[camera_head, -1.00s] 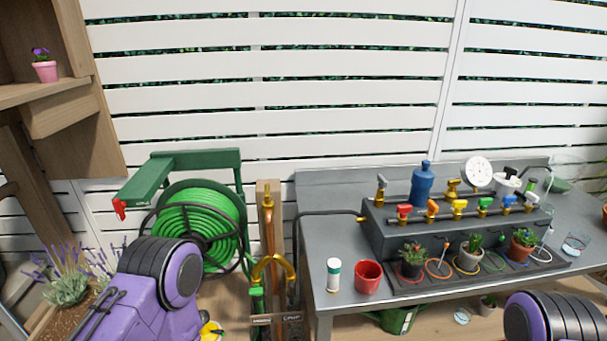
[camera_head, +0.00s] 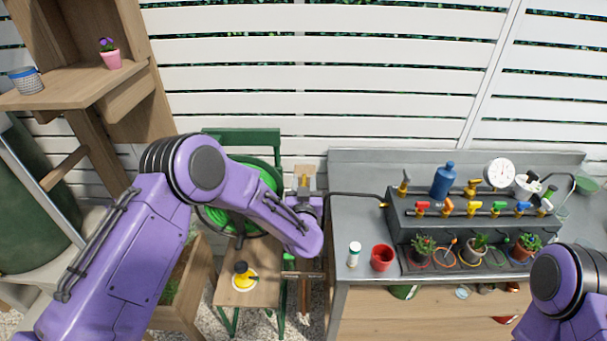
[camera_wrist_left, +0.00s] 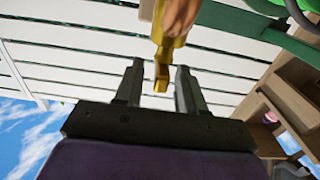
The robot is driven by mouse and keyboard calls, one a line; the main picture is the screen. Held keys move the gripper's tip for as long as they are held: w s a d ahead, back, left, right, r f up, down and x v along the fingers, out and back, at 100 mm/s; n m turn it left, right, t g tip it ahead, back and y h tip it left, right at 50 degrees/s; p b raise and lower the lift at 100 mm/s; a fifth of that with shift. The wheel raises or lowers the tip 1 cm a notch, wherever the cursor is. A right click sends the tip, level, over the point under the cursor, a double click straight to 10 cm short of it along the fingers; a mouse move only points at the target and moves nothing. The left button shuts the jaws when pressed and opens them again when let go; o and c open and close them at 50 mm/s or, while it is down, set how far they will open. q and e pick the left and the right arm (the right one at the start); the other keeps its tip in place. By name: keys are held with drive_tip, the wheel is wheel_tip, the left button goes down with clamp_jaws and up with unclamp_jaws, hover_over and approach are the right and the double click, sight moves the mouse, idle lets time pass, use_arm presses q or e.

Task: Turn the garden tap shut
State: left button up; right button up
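The garden tap (camera_head: 303,181) is a brass fitting at the top of a wooden post, left of the bench in the head view. My left arm reaches across to it and hides most of the post below. In the left wrist view, the brass piece of the tap (camera_wrist_left: 161,76) hangs between the two dark fingers of my left gripper (camera_wrist_left: 158,72). The fingers are apart, with a gap on each side of the brass. My right gripper is out of view; only part of my right arm shows at lower right.
A green hose reel (camera_head: 232,220) stands behind my left arm. A grey bench (camera_head: 350,215) on the right holds a red cup (camera_head: 382,258), a white shaker (camera_head: 354,254), a valve manifold and small plants.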

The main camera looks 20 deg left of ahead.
use_arm(q)
drive_tip(key=shift+w+a, duration=0.15)
drive_tip(key=shift+w, duration=0.5)
clamp_jaws()
